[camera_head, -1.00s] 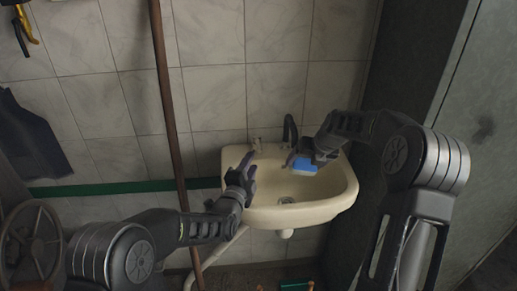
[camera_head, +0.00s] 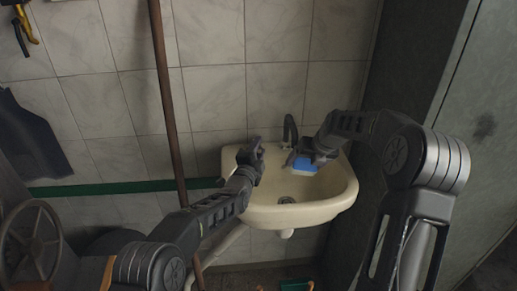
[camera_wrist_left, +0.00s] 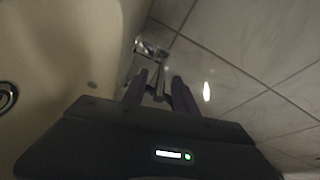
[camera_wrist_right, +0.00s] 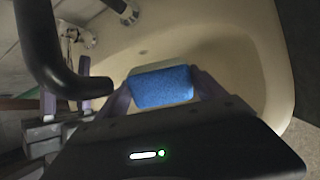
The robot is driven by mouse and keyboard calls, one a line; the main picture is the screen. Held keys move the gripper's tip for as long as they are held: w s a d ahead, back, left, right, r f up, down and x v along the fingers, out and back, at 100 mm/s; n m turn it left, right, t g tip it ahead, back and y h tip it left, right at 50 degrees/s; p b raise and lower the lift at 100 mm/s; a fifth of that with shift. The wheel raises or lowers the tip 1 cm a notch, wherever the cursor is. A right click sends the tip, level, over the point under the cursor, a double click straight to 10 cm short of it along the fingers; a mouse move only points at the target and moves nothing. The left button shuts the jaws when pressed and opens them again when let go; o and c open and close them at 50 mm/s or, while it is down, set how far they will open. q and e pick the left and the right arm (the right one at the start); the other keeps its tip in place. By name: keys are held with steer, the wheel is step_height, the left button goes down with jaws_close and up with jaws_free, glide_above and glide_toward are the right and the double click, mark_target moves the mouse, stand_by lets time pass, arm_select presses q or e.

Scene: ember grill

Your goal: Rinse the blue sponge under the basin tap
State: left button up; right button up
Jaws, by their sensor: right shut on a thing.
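The blue sponge (camera_head: 304,164) is in my right gripper (camera_head: 299,161), over the back of the cream basin (camera_head: 330,203). The right wrist view shows the sponge (camera_wrist_right: 161,87) between my right fingers, with a pale layer at its far edge. The dark curved tap spout (camera_head: 289,130) rises at the back of the basin; its end is close beside the sponge in the right wrist view (camera_wrist_right: 94,88). No water shows. My left gripper (camera_head: 254,150) is at the basin's back left corner. Its fingers (camera_wrist_left: 160,88) stand apart, pointing towards a small metal tap fitting (camera_wrist_left: 150,50).
The basin's drain (camera_head: 286,200) lies below and in front of the sponge. A brown upright pipe (camera_head: 165,90) stands left of the basin before the tiled wall. A dark cabinet (camera_head: 480,130) is at the right, and a handwheel (camera_head: 32,240) at lower left.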

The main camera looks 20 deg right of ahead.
arm_select(q)
jaws_close()
stand_by(1.4)
